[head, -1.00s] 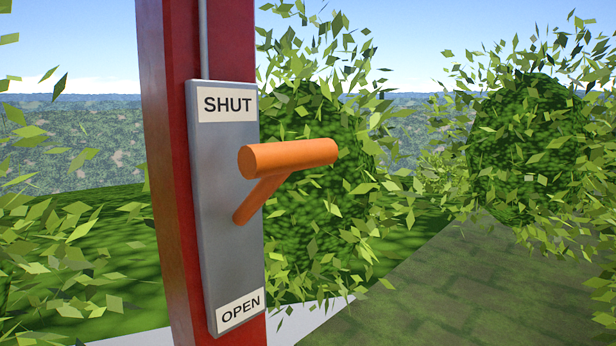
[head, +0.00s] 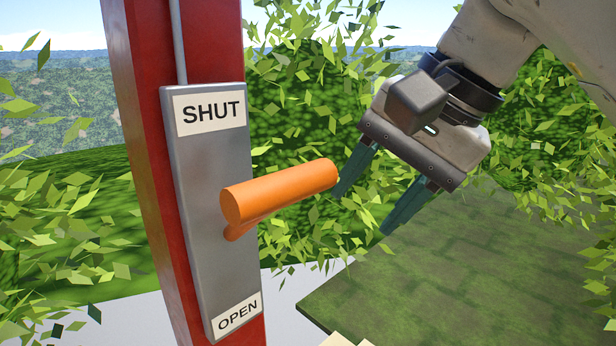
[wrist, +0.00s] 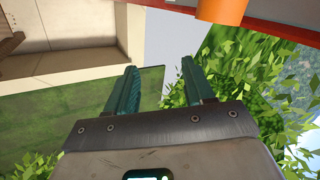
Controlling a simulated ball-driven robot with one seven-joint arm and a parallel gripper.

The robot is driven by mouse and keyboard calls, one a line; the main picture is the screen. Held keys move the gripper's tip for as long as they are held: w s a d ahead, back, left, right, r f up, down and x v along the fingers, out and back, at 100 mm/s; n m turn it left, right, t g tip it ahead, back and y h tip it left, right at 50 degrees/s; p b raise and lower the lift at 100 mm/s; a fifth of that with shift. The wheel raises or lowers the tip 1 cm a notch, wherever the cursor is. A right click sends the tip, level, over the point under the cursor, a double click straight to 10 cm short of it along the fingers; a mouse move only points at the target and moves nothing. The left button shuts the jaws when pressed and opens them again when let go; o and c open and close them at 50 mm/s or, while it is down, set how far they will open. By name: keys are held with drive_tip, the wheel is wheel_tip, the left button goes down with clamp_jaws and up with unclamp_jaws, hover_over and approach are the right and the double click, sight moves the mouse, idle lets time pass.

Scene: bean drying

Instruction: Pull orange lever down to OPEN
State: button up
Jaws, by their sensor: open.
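The orange lever (head: 280,190) sticks out from a grey plate (head: 212,255) on a red post. Its handle is a thick bar across, between the SHUT label (head: 210,113) at the top and the OPEN label (head: 238,318) at the bottom. The lever's arm is mostly hidden behind the handle. My gripper (head: 364,212) is open and empty, to the right of the handle, with its teal fingers pointing down-left. One fingertip is close to the handle's free end in the picture; I cannot tell if they touch. In the wrist view, the lever's end (wrist: 222,10) shows at the top, right of my open fingers (wrist: 158,66).
The red post (head: 150,150) stands behind the plate. Leafy bushes (head: 300,110) are behind it. Green paving (head: 480,265) lies at the lower right. In the wrist view, a pale step or wall (wrist: 75,50) is at the upper left.

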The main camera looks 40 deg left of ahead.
sight(253, 215)
drive_tip(key=s+r+m+h+p, duration=0.2)
drive_tip(key=s+r+m+h, duration=0.15)
drive_tip(key=s+r, duration=0.65)
drive_tip(key=shift+t, duration=0.4)
drive_tip(key=x, duration=0.3)
drive_tip(key=w+p+x, duration=0.1)
drive_tip(key=x, duration=0.1)
drive_tip(key=w+x, duration=0.1)
drive_tip(key=x, duration=0.2)
drive_tip(key=shift+a+f, duration=0.25)
drive_tip(key=shift+c, duration=0.5)
clamp_jaws()
